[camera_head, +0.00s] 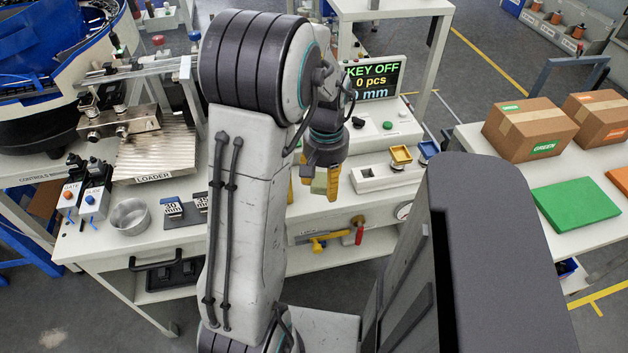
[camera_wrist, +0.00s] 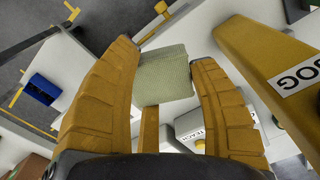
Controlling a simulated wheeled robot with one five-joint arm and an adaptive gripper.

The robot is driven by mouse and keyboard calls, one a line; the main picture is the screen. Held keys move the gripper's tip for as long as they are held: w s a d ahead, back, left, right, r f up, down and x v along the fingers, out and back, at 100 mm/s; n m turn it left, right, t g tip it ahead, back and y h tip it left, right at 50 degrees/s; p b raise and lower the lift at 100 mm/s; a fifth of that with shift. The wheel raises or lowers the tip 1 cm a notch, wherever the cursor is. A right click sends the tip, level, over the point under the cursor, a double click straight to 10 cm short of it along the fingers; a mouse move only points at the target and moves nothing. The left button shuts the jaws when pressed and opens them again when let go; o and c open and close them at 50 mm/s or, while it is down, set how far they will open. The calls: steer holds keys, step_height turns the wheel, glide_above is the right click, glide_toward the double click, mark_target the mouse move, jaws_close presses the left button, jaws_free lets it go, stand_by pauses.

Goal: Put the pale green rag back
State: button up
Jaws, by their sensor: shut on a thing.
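The pale green rag (camera_wrist: 165,76) is pinched between the two yellow fingers of my gripper (camera_wrist: 164,60) in the wrist view. It shows as a small folded block, with its ends hidden partly by the fingers. In the head view my gripper (camera_head: 326,186) hangs above the front of the white bench (camera_head: 390,208), and the rag (camera_head: 319,184) shows as a pale patch between the fingers. Whether the rag touches anything below cannot be told.
A screen (camera_head: 374,78) reads KEY OFF, 0 pcs. Small yellow (camera_head: 401,155) and blue (camera_head: 429,149) holders stand right of my gripper. A metal bowl (camera_head: 130,216) is left. Cartons (camera_head: 529,129) and a green mat (camera_head: 577,204) lie right.

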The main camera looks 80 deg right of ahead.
steer(key=w+d+f, duration=0.1)
steer(key=w+d+f+p, duration=0.1)
steer(key=d, duration=0.1)
steer(key=w+d+f+p, duration=0.1)
steer(key=shift+d+f, duration=0.15)
steer(key=shift+d, duration=0.1)
steer(key=shift+f+p, duration=0.8)
steer(key=shift+f, duration=1.15)
steer(key=shift+f, duration=0.1)
steer(key=o, duration=1.2)
steer(key=shift+c, duration=0.2)
step_height(320, 180, up, 12)
steer(key=shift+b, duration=0.4)
steer(key=shift+s, duration=0.1)
